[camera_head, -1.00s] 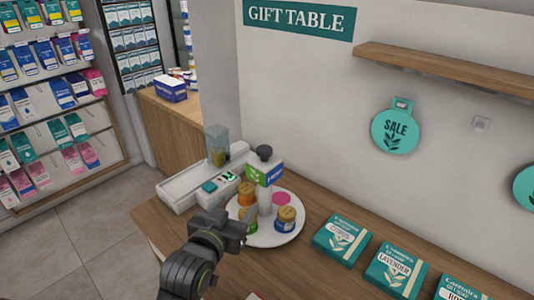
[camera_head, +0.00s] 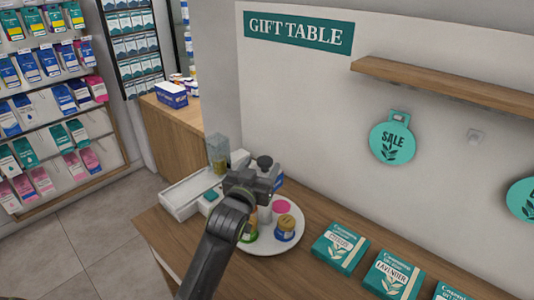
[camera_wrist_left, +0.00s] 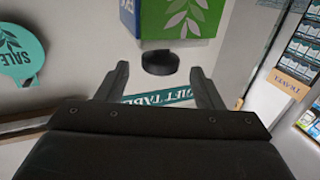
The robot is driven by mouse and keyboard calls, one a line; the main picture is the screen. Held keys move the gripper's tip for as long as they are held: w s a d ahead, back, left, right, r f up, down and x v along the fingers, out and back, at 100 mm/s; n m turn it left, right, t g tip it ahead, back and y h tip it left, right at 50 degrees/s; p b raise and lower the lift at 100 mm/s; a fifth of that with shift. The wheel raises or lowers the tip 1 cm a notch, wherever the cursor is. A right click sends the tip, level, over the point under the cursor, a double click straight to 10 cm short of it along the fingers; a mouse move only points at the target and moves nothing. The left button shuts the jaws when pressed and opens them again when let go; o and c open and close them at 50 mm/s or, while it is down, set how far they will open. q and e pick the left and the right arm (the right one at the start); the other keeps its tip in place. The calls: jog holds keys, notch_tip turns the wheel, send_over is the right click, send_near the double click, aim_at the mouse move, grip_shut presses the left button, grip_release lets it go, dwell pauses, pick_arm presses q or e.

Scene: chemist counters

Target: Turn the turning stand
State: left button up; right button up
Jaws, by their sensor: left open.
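The turning stand (camera_head: 268,246) is a round white plate with a central post, on the wooden counter. A dark knob (camera_head: 265,161) tops the post; in the left wrist view the knob (camera_wrist_left: 160,62) appears between the open fingertips, with gaps at both sides. A green and blue sign block (camera_wrist_left: 180,18) is beside it in that view. My left gripper (camera_head: 254,180) is at the post's upper part in the head view, hiding most of the sign block. A blue jar (camera_head: 286,228) and a pink disc (camera_head: 283,206) show on the plate; other jars are mostly hidden behind my arm.
A white scale-like device (camera_head: 182,200) and a clear container (camera_head: 217,152) stand left of the stand. Teal boxes (camera_head: 340,247) line the counter at right. A wooden shelf (camera_head: 440,82) and a round SALE sign (camera_head: 392,145) are on the wall.

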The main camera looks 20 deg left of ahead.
aim_at(267, 157)
pick_arm(q)
jog(key=shift+w+a+p, duration=0.2)
jog(key=shift+w+p, duration=0.25)
jog(key=shift+w, duration=2.3)
jog(key=shift+c, duration=0.4)
grip_shut()
